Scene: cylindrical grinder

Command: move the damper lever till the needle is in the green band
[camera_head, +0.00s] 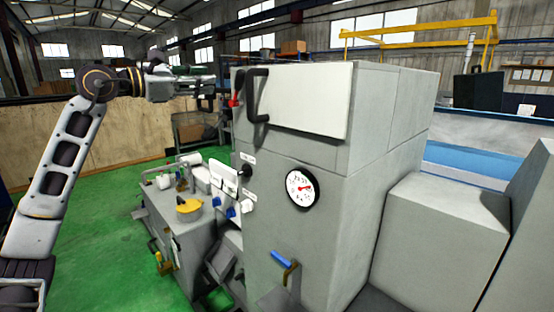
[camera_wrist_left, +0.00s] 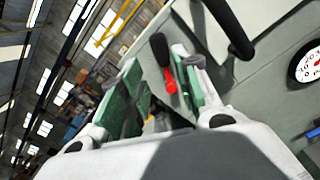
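A small lever with a red grip (camera_head: 235,102) is on the left edge of the grey machine, beside the black door handle. In the left wrist view the red grip (camera_wrist_left: 169,82) appears between the green-padded fingers of my left gripper (camera_wrist_left: 156,78). The fingers are apart and not closed on it. In the head view my left gripper (camera_head: 208,88) is just left of the red grip. A round white gauge (camera_head: 302,187) with red markings is on the machine front; its needle and any green band are too small to read. My right gripper is out of view.
A black door handle (camera_head: 257,95) sticks out close to the red grip. A blue-handled lever (camera_head: 282,259) is low on the machine front. Blue knobs (camera_head: 231,212) and a side cabinet with a yellow-topped pot (camera_head: 189,206) are at lower left.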

